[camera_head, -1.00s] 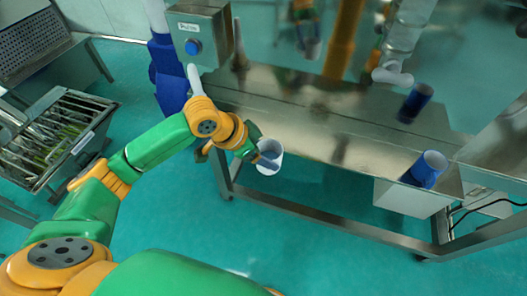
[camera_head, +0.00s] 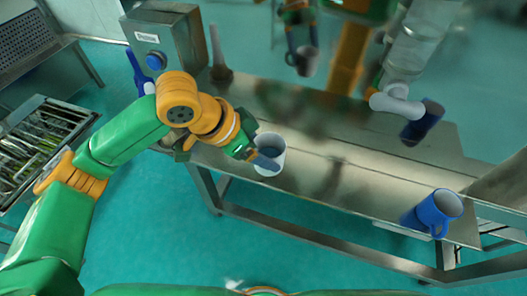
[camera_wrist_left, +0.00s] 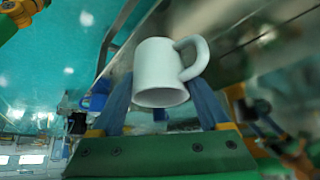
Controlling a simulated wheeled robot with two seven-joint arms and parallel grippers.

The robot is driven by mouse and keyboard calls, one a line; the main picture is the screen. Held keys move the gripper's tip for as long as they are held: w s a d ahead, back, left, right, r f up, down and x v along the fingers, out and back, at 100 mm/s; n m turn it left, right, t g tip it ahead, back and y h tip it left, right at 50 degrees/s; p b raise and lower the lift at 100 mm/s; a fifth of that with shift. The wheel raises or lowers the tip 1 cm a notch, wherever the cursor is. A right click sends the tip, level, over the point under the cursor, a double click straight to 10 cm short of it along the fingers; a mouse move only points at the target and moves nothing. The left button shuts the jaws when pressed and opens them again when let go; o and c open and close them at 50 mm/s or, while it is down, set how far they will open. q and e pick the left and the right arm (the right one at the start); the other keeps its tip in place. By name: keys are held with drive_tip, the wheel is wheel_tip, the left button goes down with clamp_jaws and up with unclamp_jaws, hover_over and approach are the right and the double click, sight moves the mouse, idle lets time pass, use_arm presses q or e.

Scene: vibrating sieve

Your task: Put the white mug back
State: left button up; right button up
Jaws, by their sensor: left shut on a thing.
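The white mug (camera_head: 271,149) is held in my left gripper (camera_head: 264,161), over the front edge of the steel table in the head view. In the left wrist view the mug (camera_wrist_left: 160,72) sits between the blue fingers of the left gripper (camera_wrist_left: 160,100), with its handle to the right. The fingers partly cover the mug in the head view. I cannot tell whether it touches the table. My right gripper is not in view.
A blue mug (camera_head: 437,212) stands at the right end of the steel table (camera_head: 330,165). A shiny panel behind mirrors the mugs and my arm. A control box (camera_head: 165,42) with a blue button stands at the back left. The table's middle looks clear.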

sight(264, 154)
use_arm(q)
drive_tip(key=w+f, duration=0.2)
drive_tip(key=w, duration=0.1)
drive_tip(key=shift+d+f, duration=0.35)
drive_tip(key=f, duration=0.3)
drive_tip(key=shift+w+f+p, duration=0.1)
drive_tip(key=shift+w+p, duration=0.2)
drive_tip(key=shift+s+a+f, duration=0.1)
drive_tip(key=shift+s+f, duration=0.05)
drive_tip(key=shift+f, duration=0.05)
drive_tip(key=shift+s, duration=0.15)
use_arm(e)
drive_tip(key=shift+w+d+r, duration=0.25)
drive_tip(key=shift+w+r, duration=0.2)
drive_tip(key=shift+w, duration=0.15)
use_arm(q)
drive_tip(key=shift+f, duration=0.2)
drive_tip(key=o, duration=1.4)
drive_tip(key=shift+w, duration=0.2)
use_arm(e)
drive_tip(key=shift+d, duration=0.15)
use_arm(q)
drive_tip(key=shift+r, duration=0.15)
